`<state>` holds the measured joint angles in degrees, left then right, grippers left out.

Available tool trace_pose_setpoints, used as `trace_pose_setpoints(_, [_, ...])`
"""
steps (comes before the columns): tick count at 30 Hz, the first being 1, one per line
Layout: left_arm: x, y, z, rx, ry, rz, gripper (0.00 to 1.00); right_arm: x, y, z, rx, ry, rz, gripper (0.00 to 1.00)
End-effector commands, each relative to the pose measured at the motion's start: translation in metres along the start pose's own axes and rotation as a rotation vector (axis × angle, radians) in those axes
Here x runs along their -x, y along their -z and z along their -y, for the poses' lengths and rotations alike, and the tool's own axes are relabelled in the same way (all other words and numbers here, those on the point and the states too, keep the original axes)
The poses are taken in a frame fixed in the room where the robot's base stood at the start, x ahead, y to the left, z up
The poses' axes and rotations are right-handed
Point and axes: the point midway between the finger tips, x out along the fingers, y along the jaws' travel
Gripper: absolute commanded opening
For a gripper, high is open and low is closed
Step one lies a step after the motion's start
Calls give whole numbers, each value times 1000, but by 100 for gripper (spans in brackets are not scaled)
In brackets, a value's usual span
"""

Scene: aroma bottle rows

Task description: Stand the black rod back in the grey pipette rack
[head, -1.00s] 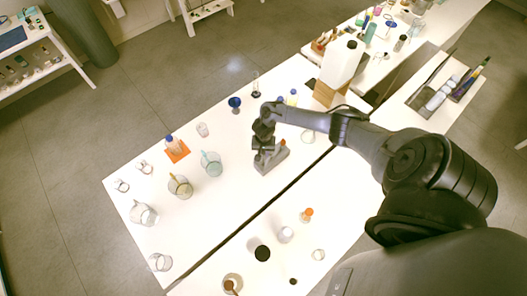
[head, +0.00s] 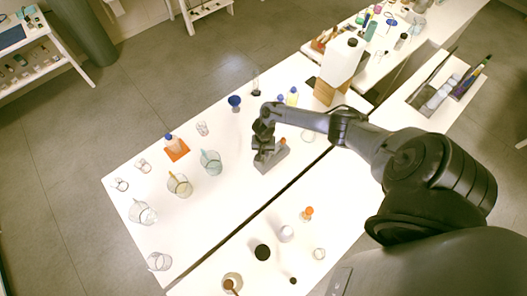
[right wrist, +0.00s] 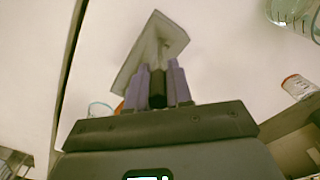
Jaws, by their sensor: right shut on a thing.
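The grey pipette rack (head: 275,160) stands on the white table in the head view, under and beside my right gripper (head: 262,147). In the right wrist view the rack (right wrist: 150,50) lies just beyond the fingertips and looks tilted in the picture. My right gripper (right wrist: 158,85) is shut on the black rod (right wrist: 158,92), whose dark body shows between the two purplish fingers. The rod's far end is hard to make out, so I cannot tell whether it is inside the rack. The arm partly hides the rack in the head view. My left gripper is not in view.
Glass beakers (head: 210,163) and an orange mat (head: 176,149) stand left of the rack. Small blue- and yellow-capped bottles (head: 292,97) and a white jug (head: 342,62) stand behind. A dark gap (head: 240,220) runs between the tables in front.

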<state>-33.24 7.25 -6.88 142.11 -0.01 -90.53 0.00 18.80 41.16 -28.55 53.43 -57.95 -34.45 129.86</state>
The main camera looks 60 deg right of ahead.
Motion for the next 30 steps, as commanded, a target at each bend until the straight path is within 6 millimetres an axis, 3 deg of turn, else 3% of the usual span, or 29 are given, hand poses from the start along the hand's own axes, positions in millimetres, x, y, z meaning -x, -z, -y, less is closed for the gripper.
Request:
trace_pose_setpoints(15, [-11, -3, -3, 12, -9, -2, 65, -16, 0, 0, -1, 0, 0, 0])
trace_pose_setpoints(30, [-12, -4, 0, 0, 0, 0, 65, -18, 0, 0, 0, 0, 0, 0])
